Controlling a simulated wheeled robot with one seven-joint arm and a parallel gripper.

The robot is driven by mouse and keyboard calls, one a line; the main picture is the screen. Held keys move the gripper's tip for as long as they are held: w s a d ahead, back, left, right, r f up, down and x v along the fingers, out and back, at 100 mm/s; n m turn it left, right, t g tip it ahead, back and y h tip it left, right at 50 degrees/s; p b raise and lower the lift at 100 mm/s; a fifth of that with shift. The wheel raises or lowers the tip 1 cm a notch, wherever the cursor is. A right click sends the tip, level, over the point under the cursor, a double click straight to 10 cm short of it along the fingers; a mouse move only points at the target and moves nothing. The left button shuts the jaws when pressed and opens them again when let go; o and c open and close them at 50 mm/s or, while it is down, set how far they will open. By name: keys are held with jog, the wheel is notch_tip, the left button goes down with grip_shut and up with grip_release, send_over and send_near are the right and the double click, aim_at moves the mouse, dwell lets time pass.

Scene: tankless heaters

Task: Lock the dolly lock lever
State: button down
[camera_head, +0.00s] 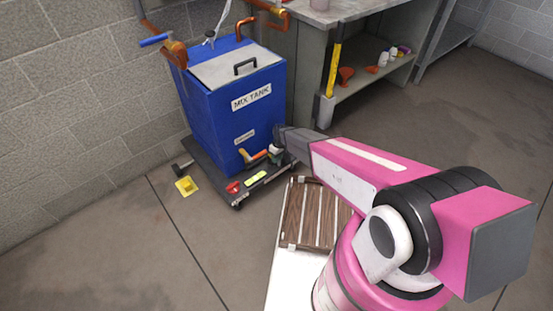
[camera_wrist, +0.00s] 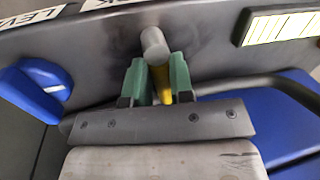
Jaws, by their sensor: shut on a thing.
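The blue tank marked MIX TANK (camera_head: 235,115) stands on a dark wheeled dolly (camera_head: 211,178) by the wall. My gripper (camera_head: 279,146) is at the tank's lower right side, close to the dolly, and my arm hides part of that area. In the wrist view my gripper (camera_wrist: 157,82) has its green fingers closed on a small yellow lever (camera_wrist: 162,84) beside a grey round peg (camera_wrist: 154,45). The lever's far end is hidden by the fingers. I cannot tell the lever's lock position.
A valve with an orange-and-yellow handle (camera_head: 252,157) sits at the tank's front. A grey workbench (camera_head: 316,18) stands behind.

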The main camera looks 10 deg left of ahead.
jog(key=shift+w+d+m, duration=0.1)
jog(key=shift+m, duration=0.7)
jog(key=c, duration=1)
grip_release()
notch_tip(320, 180, up, 11)
jog(key=w+d, duration=0.1)
jog(key=shift+w+d+f, duration=0.2)
jog(key=shift+w, duration=0.1)
